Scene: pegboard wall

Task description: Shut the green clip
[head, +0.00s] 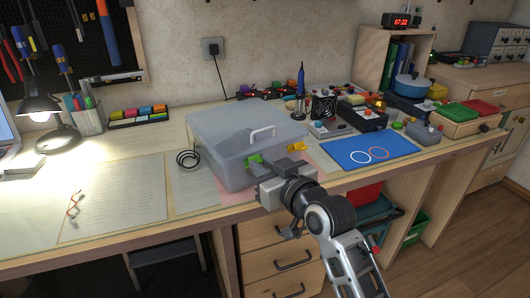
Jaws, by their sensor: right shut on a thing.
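The green clip (254,159) sits on the front side of a translucent grey lidded box (220,165) on the desk. My right gripper (268,168) is at the front of the box, its fingers at the green clip and partly covering it. It is shut on the green clip as far as the view shows. A yellow clip (297,147) shows to the right of the gripper, near the box's right front. The lid (240,125) with its white handle lies on the box. My left gripper is out of view.
A blue mat (368,152) with a white and an orange ring lies right of the box. A black coil (187,158) and paper sheets (115,195) lie to the left. Electronic devices (335,125) stand behind the mat. The desk's front left is mostly flat.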

